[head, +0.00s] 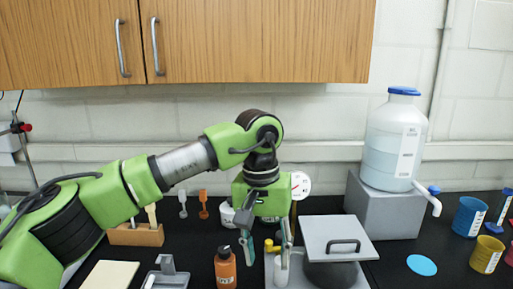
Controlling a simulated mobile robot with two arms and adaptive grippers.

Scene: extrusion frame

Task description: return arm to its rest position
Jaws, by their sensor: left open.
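My left arm (183,162) is green with a grey middle section and reaches in from the left over the black bench. It bends at an elbow-like joint, and its gripper (266,248) points down. The two fingers are apart, with the gripper open. A small white cylinder (281,270) stands just below and beside the right finger; whether they touch cannot be told. No held object shows between the fingers. My right gripper is not in view.
A grey square lid with a dark handle (337,240) lies right of the gripper. An orange bottle (225,268) stands to its left. A large jug (394,142) sits on a grey block (374,207). Colored cups (487,254) stand far right. Wooden cabinets (255,38) hang above.

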